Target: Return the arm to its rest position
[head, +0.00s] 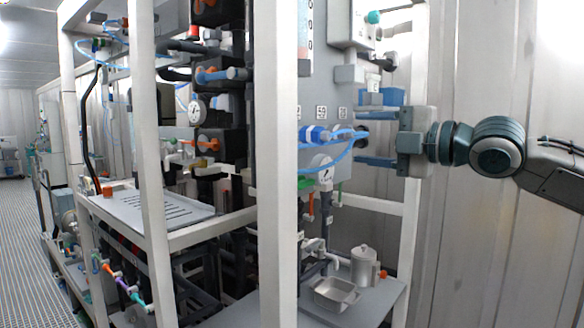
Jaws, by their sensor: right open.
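My right gripper (376,130) comes in from the right, its arm reaching across in front of the metal wall. Its two blue fingers point left, toward the grey panel (338,85) of the rack, and are spread apart. Between and behind the fingers there is a dark round part and blue tubing on the panel; I see nothing held. Whether the fingertips touch the panel cannot be told from this view. My left gripper is not in view.
A white rack frame (279,200) with posts, pipes, gauges and coloured valves fills the middle. A metal pan (336,295) and a lidded metal can (363,266) stand on the lower shelf (385,300). A grated walkway (30,265) runs clear at left.

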